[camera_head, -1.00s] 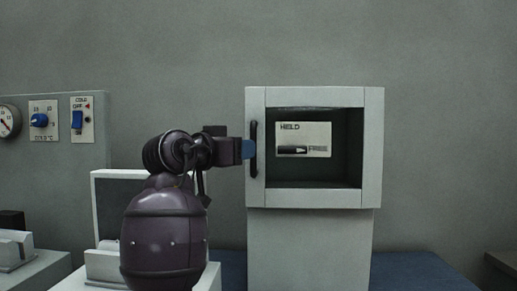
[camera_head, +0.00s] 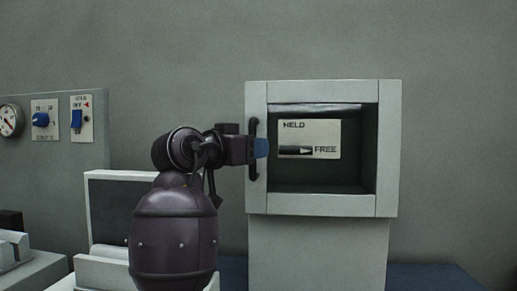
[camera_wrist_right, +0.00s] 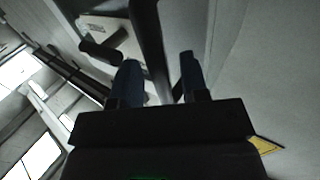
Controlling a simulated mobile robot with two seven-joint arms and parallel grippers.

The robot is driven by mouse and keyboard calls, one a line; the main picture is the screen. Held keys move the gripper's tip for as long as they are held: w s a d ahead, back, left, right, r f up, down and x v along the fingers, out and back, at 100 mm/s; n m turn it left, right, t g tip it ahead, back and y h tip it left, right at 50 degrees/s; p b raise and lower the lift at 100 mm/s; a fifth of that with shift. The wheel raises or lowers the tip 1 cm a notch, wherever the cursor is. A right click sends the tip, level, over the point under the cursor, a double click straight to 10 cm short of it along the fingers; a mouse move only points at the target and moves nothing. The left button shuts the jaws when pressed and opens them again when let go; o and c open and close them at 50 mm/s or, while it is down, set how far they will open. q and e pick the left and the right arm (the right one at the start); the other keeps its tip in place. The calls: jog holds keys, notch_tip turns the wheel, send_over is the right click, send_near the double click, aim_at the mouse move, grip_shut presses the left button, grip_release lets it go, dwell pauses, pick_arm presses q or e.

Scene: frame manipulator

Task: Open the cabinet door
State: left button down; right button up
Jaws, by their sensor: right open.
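The grey cabinet (camera_head: 388,150) has a square front with a framed window, and its door looks shut. A black vertical handle (camera_head: 254,172) is on the left side of the front. My right gripper (camera_head: 262,148) is at the handle's mid-height and covers its middle, with a blue fingertip showing just right of it. In the right wrist view, the two dark blue fingers (camera_wrist_right: 160,78) are apart, with the dark handle bar (camera_wrist_right: 146,35) running between them. I cannot tell whether either finger touches it. My left gripper is in neither view.
Inside the window is a plate (camera_head: 325,130) marked HELD and FREE with a black lever. A wall panel with a blue knob (camera_head: 40,119) and blue switch (camera_head: 76,118) is at left. A white-framed box (camera_head: 88,215) stands behind my right arm.

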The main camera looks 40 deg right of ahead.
jog(key=shift+d, duration=0.25)
grip_shut()
dwell(0.4)
